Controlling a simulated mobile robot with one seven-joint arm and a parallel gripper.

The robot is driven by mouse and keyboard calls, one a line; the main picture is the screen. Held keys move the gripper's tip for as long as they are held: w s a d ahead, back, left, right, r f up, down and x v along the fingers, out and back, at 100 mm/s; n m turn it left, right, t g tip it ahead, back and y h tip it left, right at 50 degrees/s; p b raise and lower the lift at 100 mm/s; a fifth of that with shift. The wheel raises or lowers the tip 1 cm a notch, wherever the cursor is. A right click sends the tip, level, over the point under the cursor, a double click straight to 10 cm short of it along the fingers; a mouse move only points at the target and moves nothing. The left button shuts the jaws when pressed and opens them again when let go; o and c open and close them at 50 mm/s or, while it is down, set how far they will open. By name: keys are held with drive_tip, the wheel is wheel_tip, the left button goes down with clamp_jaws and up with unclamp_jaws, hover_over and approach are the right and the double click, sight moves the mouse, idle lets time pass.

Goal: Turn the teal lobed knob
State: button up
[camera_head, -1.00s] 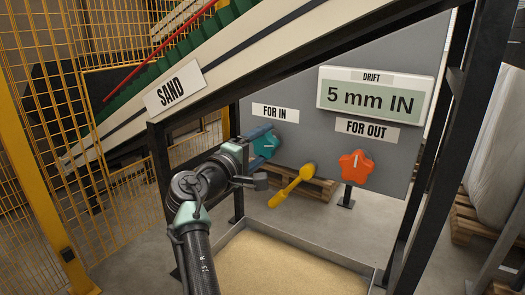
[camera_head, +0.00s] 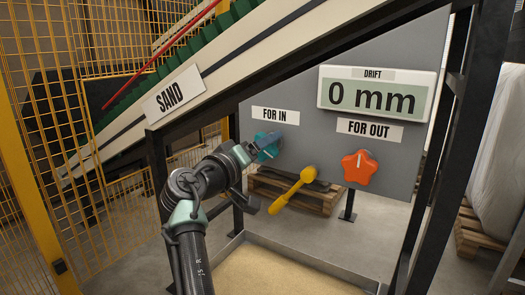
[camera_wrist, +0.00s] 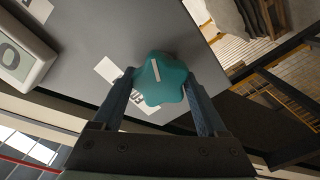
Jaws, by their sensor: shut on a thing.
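The teal lobed knob (camera_head: 266,147) is on the grey panel under the "FOR IN" label (camera_head: 275,114), partly hidden behind my gripper in the head view. In the wrist view the teal knob (camera_wrist: 163,78) shows its white mark between my two fingers. My gripper (camera_wrist: 161,88) is shut on the knob, one finger at each side. The drift display (camera_head: 376,94) at the panel's upper right reads "0 mm".
An orange star-shaped knob (camera_head: 360,168) sits under the "FOR OUT" label (camera_head: 369,131). A yellow handle (camera_head: 292,191) sticks out between the knobs. A sand tray (camera_head: 290,270) lies below, and a dark frame post (camera_head: 440,150) stands at the right.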

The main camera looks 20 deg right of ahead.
drive_tip(key=shift+f, duration=0.1)
idle(0.5)
drive_tip(key=o, duration=1.3)
drive_tip(key=shift+p+v, duration=2.5)
drive_tip(key=shift+v, duration=4.05)
